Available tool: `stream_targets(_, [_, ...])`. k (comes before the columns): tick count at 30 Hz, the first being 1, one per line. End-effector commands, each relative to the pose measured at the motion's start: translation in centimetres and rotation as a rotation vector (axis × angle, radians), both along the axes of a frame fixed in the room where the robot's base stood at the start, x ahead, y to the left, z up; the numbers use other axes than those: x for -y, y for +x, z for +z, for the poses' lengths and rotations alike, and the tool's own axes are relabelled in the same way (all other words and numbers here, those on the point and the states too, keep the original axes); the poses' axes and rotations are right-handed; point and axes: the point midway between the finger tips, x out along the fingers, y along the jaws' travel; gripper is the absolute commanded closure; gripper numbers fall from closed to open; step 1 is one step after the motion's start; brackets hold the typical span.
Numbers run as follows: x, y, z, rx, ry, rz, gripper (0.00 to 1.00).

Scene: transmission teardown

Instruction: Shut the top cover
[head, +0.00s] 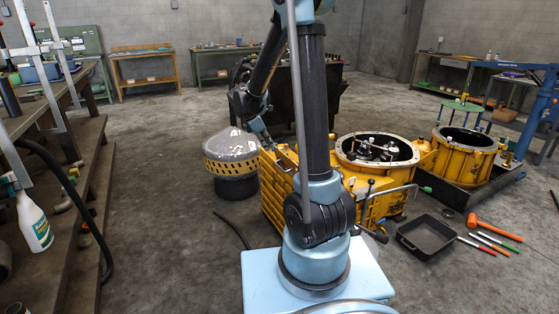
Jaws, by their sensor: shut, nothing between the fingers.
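The yellow transmission housing (375,185) stands on the floor just beyond my base, partly hidden by my arm. Its large round opening shows open from above, with dark and metal parts inside. A yellow plate-like part (284,156) stands at the housing's upper left edge; it may be the top cover, but I cannot tell for sure, nor how far it is open. My gripper (268,146) is shut and empty, pointing down beside this part's left end. I cannot tell whether they touch.
A grey dome with a yellow band (231,150) stands left of the housing. A second yellow ring-shaped casing (465,150) is at right. A black tray (427,237), an orange mallet (495,231) and several tools lie at front right.

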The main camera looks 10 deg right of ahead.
Motion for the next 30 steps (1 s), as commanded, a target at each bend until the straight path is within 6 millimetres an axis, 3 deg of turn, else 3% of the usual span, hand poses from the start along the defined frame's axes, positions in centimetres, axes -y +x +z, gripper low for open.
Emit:
stream_targets(3, [-1.0, 1.7, -1.3, -0.030, -0.033, 0.071, 1.00])
stream_targets(11, [-1.7, 3.1, -2.7, -0.060, -0.066, 0.138, 1.00])
stream_targets(17, [-0.7, 3.4, -4.4, -0.060, -0.067, 0.139, 1.00])
stream_targets(30, [2.5, 4.4, -10.5, -0.060, -0.065, 0.137, 1.00])
